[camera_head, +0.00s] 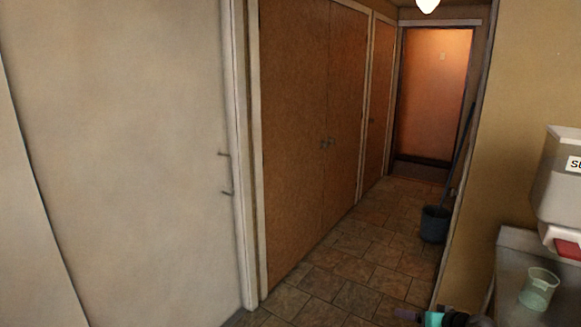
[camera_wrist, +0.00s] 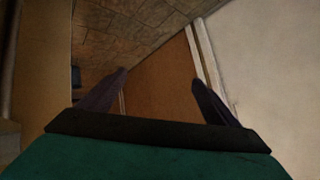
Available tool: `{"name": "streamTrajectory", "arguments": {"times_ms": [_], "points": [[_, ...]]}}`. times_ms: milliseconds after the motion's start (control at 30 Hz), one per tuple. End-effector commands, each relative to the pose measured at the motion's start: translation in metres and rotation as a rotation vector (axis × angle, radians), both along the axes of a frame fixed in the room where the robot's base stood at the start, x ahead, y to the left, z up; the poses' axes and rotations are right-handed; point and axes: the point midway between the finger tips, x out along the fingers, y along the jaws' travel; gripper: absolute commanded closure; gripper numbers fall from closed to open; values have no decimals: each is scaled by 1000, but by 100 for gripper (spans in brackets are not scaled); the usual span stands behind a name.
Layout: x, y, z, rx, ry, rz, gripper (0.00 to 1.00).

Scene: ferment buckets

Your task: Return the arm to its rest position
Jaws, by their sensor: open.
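My gripper shows in the wrist view (camera_wrist: 152,88) with its two dark fingers spread wide apart and nothing between them. Behind the fingers are a brown door panel, a pale wall and the tiled floor, and the picture is tilted. In the head view, part of my arm, dark with a teal piece, shows at the bottom edge to the right of the middle. Most of the arm is out of that picture.
A counter (camera_head: 513,245) at the right holds a clear green cup (camera_head: 539,288) below a white dispenser (camera_head: 562,185). A dark bucket (camera_head: 435,224) stands on the floor by the right wall. Brown doors (camera_head: 318,130) line the left, and the tiled corridor floor (camera_head: 350,262) is open.

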Motion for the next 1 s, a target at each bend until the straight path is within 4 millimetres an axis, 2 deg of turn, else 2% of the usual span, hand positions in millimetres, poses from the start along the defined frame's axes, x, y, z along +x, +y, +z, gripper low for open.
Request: {"name": "streamTrajectory", "arguments": {"times_ms": [33,100,267,500,800,1000], "points": [[2,19,-10,9,38,26,16],[2,41,-24,17,92,52,16],[-3,89,-53,27,216,102,16],[-21,151,-93,9,405,155,16],[-53,213,-133,-70,627,181,16],[-75,240,-152,-149,743,172,16]]}}
